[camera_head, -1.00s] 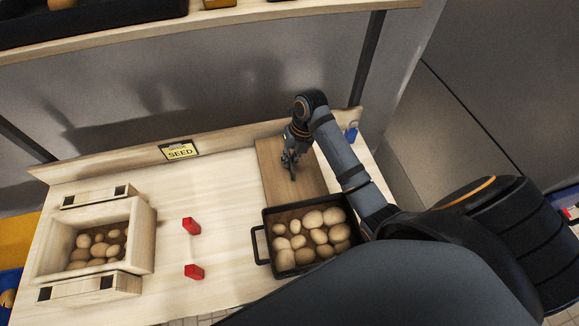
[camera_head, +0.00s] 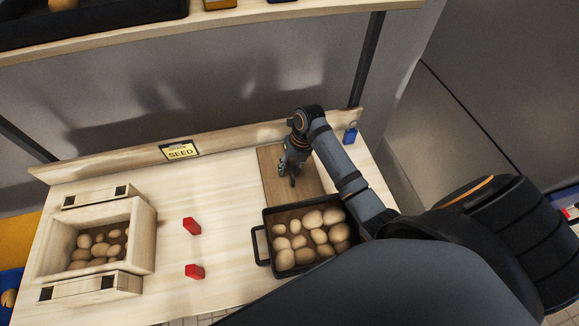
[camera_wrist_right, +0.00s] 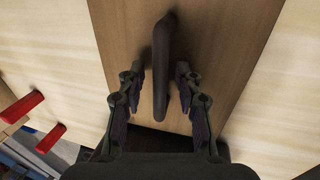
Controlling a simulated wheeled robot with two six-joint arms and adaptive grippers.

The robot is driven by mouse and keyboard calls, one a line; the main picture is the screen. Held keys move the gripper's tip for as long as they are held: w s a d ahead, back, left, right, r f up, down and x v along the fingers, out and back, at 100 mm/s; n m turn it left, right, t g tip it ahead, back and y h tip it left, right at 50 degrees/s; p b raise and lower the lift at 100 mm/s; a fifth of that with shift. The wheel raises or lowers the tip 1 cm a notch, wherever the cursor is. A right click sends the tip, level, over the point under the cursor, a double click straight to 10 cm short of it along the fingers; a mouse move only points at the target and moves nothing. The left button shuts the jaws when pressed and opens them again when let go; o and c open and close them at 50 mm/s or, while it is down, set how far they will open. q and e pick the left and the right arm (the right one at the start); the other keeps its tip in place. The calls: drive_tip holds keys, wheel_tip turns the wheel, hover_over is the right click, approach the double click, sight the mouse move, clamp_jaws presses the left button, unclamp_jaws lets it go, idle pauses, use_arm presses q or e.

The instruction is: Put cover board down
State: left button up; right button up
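The cover board (camera_head: 275,167) is a flat brown wooden plate lying at the back right of the table, behind the black crate. In the right wrist view the board (camera_wrist_right: 225,60) fills the middle and carries a dark upright handle (camera_wrist_right: 161,70). My right gripper (camera_head: 292,182) is over the board at its handle. In the right wrist view its two fingers (camera_wrist_right: 160,82) stand on either side of the handle, with a gap on both sides, so it is open. My left gripper is not in view.
A black crate (camera_head: 268,240) of potatoes stands just in front of the board. A wooden box (camera_head: 145,240) with potatoes is at the left. Two red blocks (camera_head: 192,226) (camera_head: 194,271) lie between them. A SEED sign (camera_head: 179,151) is on the back ledge.

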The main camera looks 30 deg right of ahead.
drive_tip(key=shift+r, duration=0.25)
drive_tip(key=v, duration=1.1)
drive_tip(key=shift+r+b, duration=0.3)
drive_tip(key=shift+r, duration=0.15)
drive_tip(key=shift+f, duration=0.1)
